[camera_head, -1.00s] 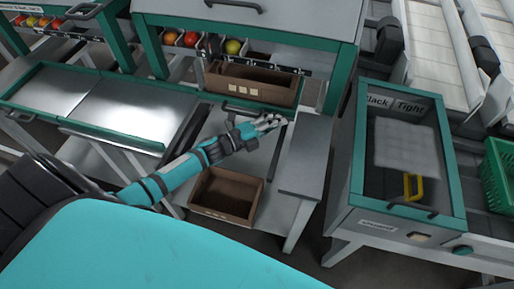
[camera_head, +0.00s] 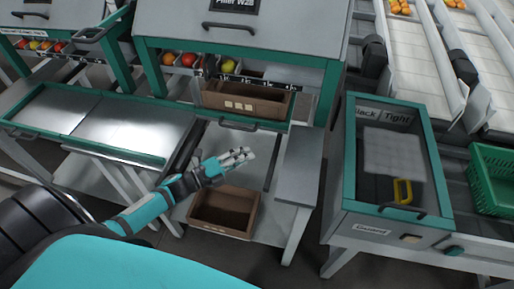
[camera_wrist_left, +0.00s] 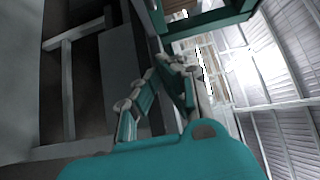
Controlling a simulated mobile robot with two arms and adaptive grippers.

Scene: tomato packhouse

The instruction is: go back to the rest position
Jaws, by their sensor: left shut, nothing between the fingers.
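My left gripper (camera_head: 238,158) is in the head view, with its arm coming in from the left. It is shut and holds nothing. It is above the lower brown crate and in front of the upper bench, apart from both. In the left wrist view its fingers (camera_wrist_left: 170,66) are together with nothing between them. My right gripper is not in view.
A brown crate (camera_head: 252,213) stands on the low shelf, and another brown crate (camera_head: 206,97) sits in the bench above. A green-framed box (camera_head: 435,165) with a yellow handle stands to the right. A green basket (camera_head: 474,172) is at the far right. Metal trays (camera_head: 62,152) lie at left.

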